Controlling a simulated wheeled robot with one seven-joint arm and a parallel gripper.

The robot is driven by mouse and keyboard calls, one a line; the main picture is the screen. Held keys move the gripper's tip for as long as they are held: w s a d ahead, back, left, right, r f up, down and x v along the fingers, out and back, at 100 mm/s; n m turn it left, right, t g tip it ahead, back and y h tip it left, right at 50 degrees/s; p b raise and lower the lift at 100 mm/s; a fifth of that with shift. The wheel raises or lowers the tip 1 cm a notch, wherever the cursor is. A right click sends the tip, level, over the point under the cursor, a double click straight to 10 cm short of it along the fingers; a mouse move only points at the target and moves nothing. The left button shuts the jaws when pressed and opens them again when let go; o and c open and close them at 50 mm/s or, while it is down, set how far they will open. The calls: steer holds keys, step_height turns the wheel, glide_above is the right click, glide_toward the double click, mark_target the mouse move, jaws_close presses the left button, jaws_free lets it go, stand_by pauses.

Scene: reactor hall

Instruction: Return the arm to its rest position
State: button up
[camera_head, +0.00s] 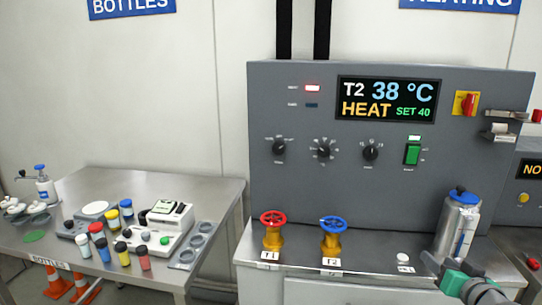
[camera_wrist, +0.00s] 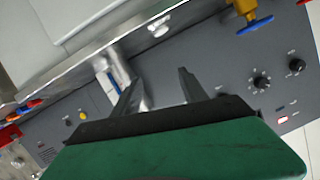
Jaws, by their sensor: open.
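My gripper (camera_head: 440,268) shows at the lower right of the head view, in front of the bench edge and below the steel flask. In the wrist view its two dark fingers (camera_wrist: 160,90) stand apart with nothing held between them. The steel flask (camera_head: 459,225) with a blue cap stands upright on the right end of the bench. In the wrist view a shiny metal body, likely this flask (camera_wrist: 112,68), shows beyond the left finger. Most of my arm is out of view.
The grey heater panel (camera_head: 300,190) reads T2, 38 °C, HEAT, SET 40. A red valve (camera_head: 273,219) and blue valve (camera_head: 334,225) stand on the bench. A small white knob (camera_head: 403,258) is left of the flask. The left table (camera_head: 215,200) holds several bottles and instruments.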

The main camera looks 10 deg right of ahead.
steer(key=s+a+f+m+g+y, duration=0.1)
steer(key=s+f+m+g, duration=0.15)
steer(key=s+f, duration=0.35)
steer(key=s+f+m+g, duration=0.1)
steer(key=s+f+g, duration=0.25)
steer(key=f, duration=0.45)
steer(key=s+a+f+m+g+y+p, duration=0.1)
steer(key=s+a+f+g+y, duration=0.15)
steer(key=s+a+g, duration=0.55)
steer(key=w+a+r+n+t+p, duration=0.1)
steer(key=w+a+r+n, duration=0.1)
steer(key=a, duration=0.5)
steer(key=w+a+r+n+p, duration=0.2)
steer(key=a+r+n, duration=0.2)
steer(key=a, duration=0.4)
steer(key=w+a+r+n+t+p, duration=0.1)
steer(key=a+r+n, duration=0.3)
steer(key=a, duration=0.4)
steer(key=shift+w+a+r+t+h+p, duration=0.2)
steer(key=shift+w+r+t+h+p, duration=0.15)
steer(key=shift+w+r, duration=0.45)
steer(key=shift+w+f, duration=0.1)
stand_by(1.5)
